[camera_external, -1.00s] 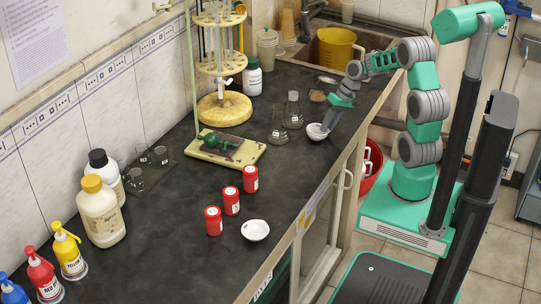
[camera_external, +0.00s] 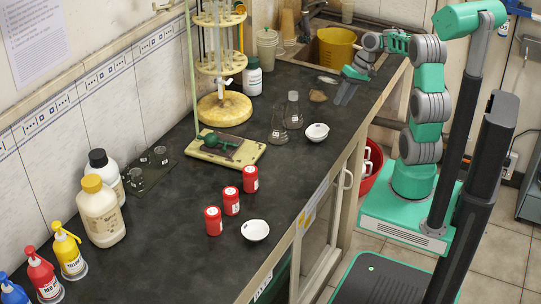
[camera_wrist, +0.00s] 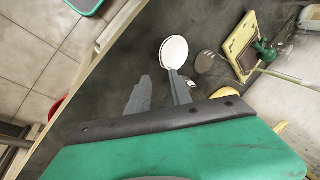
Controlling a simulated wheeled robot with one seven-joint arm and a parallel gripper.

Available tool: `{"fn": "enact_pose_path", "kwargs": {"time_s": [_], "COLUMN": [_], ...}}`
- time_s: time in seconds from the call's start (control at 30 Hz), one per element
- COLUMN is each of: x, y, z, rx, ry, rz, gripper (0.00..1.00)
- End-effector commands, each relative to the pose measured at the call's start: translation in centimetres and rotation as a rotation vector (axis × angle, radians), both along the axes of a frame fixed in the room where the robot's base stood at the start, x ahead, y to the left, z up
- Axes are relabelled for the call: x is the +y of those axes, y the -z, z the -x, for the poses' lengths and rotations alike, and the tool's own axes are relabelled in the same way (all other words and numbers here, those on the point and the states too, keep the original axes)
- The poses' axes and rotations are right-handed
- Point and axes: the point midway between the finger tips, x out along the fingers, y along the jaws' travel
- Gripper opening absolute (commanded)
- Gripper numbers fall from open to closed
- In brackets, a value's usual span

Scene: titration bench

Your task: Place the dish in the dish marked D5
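A small white dish (camera_external: 317,132) stands upright on the dark bench near the right edge, beside the glass flasks. A second white dish (camera_external: 255,230) stands nearer the front, beside the red containers. Small dark marks show on both, too small to read, so I cannot tell which is D5. My gripper (camera_external: 342,98) is above the bench, behind and right of the first dish, apart from it. In the wrist view my gripper (camera_wrist: 160,90) has its two fingers apart with nothing between them. A white dish (camera_wrist: 174,52) shows beyond the right fingertip there.
Two flasks (camera_external: 278,127) stand left of the first dish. A stand with a yellow round base (camera_external: 221,108) and a cream tray (camera_external: 226,149) are farther left. Several red containers (camera_external: 231,201) line up near the second dish. The bench between the two dishes is mostly clear.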

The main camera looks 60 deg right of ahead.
Motion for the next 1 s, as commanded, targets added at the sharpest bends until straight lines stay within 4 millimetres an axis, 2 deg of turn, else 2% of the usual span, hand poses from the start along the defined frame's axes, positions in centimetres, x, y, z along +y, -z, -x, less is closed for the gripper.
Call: {"fn": "enact_pose_path", "kwargs": {"time_s": [0.07,0.13,0.23,0.3,0.4,0.43,0.5,0.6,0.9,0.97,1.0], "x": [1.6,4.5,10.5,14.7,19.1,19.9,21.2,21.8,21.8,21.9,22.1], "y": [-0.5,-0.9,-1.5,-1.6,-1.4,-1.3,-1.0,-0.7,-0.4,0.2,1.1], "z": [-0.4,-1.1,-1.1,-0.1,2.4,3.2,4.7,5.8,6.1,6.2,6.5], "rx": [0.002,0.006,0.006,-0.003,-0.028,-0.037,-0.053,-0.065,-0.064,-0.058,-0.047], "ry": [-0.03,-0.08,-0.186,-0.267,-0.376,-0.401,-0.45,-0.482,-0.486,-0.491,-0.498], "rz": [0.022,0.063,0.158,0.237,0.34,0.367,0.414,0.452,0.459,0.453,0.445], "gripper": [0.26,0.26,0.26,0.26,0.26,0.26,0.26,0.26,0.26,0.26,0.26]}}
